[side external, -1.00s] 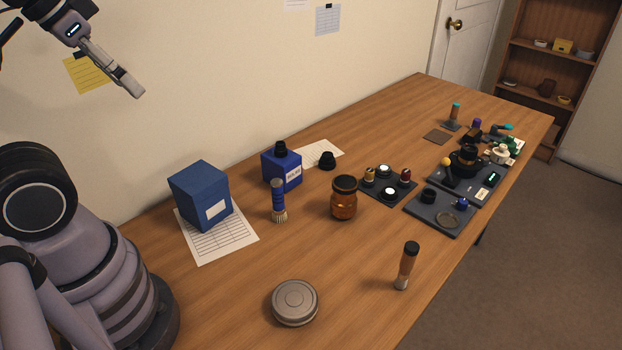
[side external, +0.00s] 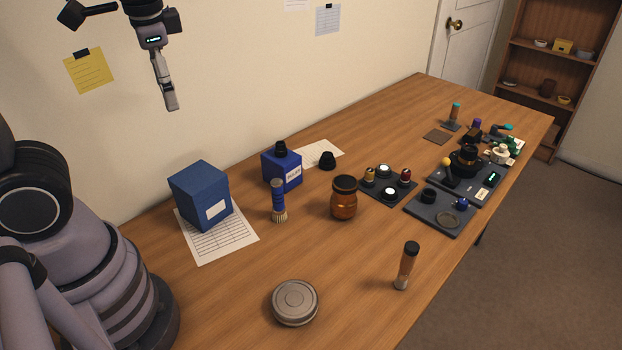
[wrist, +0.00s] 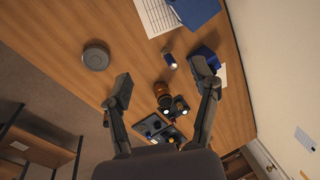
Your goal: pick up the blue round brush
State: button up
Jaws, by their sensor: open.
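The blue round brush (side external: 278,198) stands upright on the table, bristles down, between the blue boxes and the amber jar. In the wrist view the brush (wrist: 170,60) shows end-on, beyond the fingertips and between their lines. My gripper (side external: 172,108) is high in front of the wall, above and to the left of the brush, pointing down. Its two fingers show spread apart in the wrist view (wrist: 161,83), with nothing between them.
A large blue box (side external: 201,195) stands left of the brush and a smaller blue box (side external: 281,170) just behind it. An amber jar (side external: 343,198) is to its right.

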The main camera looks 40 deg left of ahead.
jog(key=w+d+f+m+g+y, duration=0.1)
jog(key=w+d+f+m+y, duration=0.1)
jog(key=w+f+m+y, duration=0.35)
jog(key=w+d+f+m+g+y, duration=0.2)
jog(key=w+d+f+m+y, duration=0.1)
jog(key=w+f, duration=0.4)
jog(key=w+d+f+m+t+y, duration=0.1)
jog(key=d+f+m+t+y, duration=0.15)
jog(key=f, duration=0.25)
jog(key=d+f+m+t+y, duration=0.1)
jog(key=f+m+y, duration=0.15)
jog(key=f, duration=0.25)
jog(key=m+t, duration=0.5)
jog(key=m, duration=0.1)
send_near(279, 194)
jog(key=shift+s+d+f+n+y, duration=0.15)
jog(key=shift+s+d+y, duration=0.15)
jog(key=shift+d, duration=0.2)
jog(key=shift+s+d+n+y, duration=0.15)
jog(key=shift+s+d, duration=0.15)
jog(key=shift+d, duration=0.15)
jog(key=shift+a+f+t, duration=0.15)
jog(key=shift+f+t, duration=0.05)
jog(key=shift+t, duration=0.15)
jog(key=x, duration=1.3)
jog(key=shift+w+a+f, duration=0.15)
jog(key=shift+w+f, duration=0.05)
grip_shut()
